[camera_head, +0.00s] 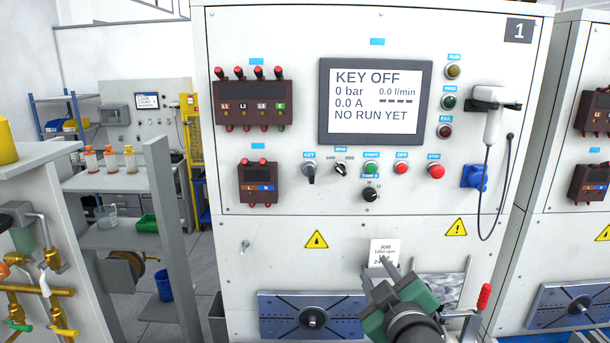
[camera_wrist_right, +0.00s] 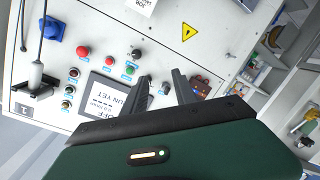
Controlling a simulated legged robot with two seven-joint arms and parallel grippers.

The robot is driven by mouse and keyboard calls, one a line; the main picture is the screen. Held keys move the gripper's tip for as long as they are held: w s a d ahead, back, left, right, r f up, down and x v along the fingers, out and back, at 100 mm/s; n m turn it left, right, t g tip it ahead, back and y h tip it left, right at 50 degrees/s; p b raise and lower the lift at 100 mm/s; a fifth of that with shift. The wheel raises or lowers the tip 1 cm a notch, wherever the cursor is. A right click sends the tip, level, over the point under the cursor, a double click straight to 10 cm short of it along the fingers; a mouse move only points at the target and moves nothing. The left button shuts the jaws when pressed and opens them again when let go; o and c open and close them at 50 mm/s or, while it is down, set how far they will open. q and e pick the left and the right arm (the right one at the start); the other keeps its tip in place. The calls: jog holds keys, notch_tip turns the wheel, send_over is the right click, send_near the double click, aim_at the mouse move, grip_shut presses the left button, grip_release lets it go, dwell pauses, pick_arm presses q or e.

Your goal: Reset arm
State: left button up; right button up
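My right gripper (camera_head: 377,268) is green and black and reaches up from the bottom of the head view, in front of the lower part of the white test cabinet (camera_head: 270,225). In the right wrist view, its two dark fingers (camera_wrist_right: 162,80) stand apart with nothing between them but the panel behind. The gripper is open and empty. In the head view its fingertips overlap the lower edge of the white job card (camera_head: 383,249); contact cannot be told. My left gripper is not in view.
The cabinet's screen (camera_head: 375,101) reads KEY OFF and NO RUN YET. Below it are the key switch (camera_head: 309,172), knobs and a red stop button (camera_head: 436,171). A grooved plate (camera_head: 280,314) and a red-handled clamp (camera_head: 484,297) are low in front. A bench with valves (camera_head: 45,290) stands left.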

jog(key=s+d+f+m+g+b, duration=0.2)
jog(key=s+f+g+b, duration=0.15)
jog(key=f, duration=1.05)
jog(key=s+d+f+m+g+b, duration=0.15)
jog(key=s+f+g, duration=0.3)
jog(key=f, duration=0.95)
jog(key=s+d+f+m+g+b, duration=0.3)
jog(key=s+f+m+g, duration=0.2)
jog(key=s+f, duration=0.8)
jog(key=shift+s+f+g+h, duration=0.15)
jog(key=shift+f+g+h, duration=0.15)
jog(key=shift+f+h, duration=0.15)
jog(key=shift+d, duration=0.15)
jog(key=shift+d+f, duration=0.1)
jog(key=shift+d, duration=0.1)
jog(key=shift+a, duration=0.2)
jog(key=shift+d, duration=0.1)
